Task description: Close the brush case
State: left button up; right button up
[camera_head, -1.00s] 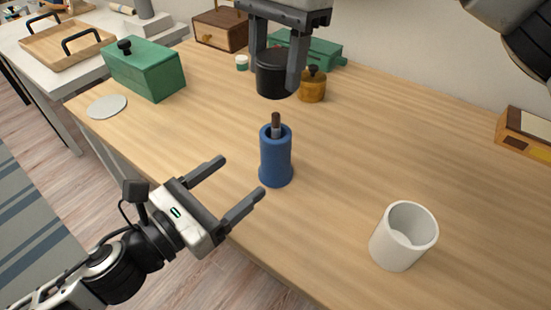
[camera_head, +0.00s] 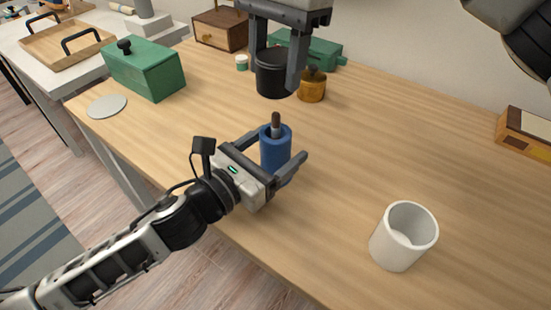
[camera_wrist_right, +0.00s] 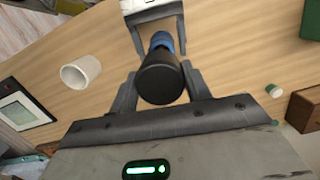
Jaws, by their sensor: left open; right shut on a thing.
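The blue case body (camera_head: 276,152) stands upright on the wooden table, with a brush's dark tip (camera_head: 276,121) sticking out of its open top. My left gripper (camera_head: 284,144) is open, with its fingers on either side of the body; I cannot tell whether they touch it. My right gripper (camera_head: 275,88) is shut on the black cap (camera_head: 273,74), behind the body in the head view. In the right wrist view, the cap (camera_wrist_right: 160,78) hides part of the blue body (camera_wrist_right: 161,41), and my left gripper (camera_wrist_right: 160,50) shows beyond.
A white cup (camera_head: 408,238) stands at front right. An amber jar (camera_head: 312,88) is beside the cap in the picture. Green boxes (camera_head: 150,72) (camera_head: 318,52), a small jar (camera_head: 241,63) and a wooden box (camera_head: 220,30) lie farther back. The table's middle right is clear.

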aim_at(275, 113)
pick_arm(q)
jog(key=c, duration=1.5)
jog(key=shift+o, duration=0.2)
pick_arm(e)
jog(key=shift+f, duration=2.5)
jog(key=shift+f, duration=0.15)
jog(key=shift+f, duration=0.75)
jog(key=shift+f, duration=0.6)
jog(key=o, duration=1)
jog(key=r, duration=0.8)
jog(key=w+d+r, duration=0.1)
jog(key=r, duration=0.3)
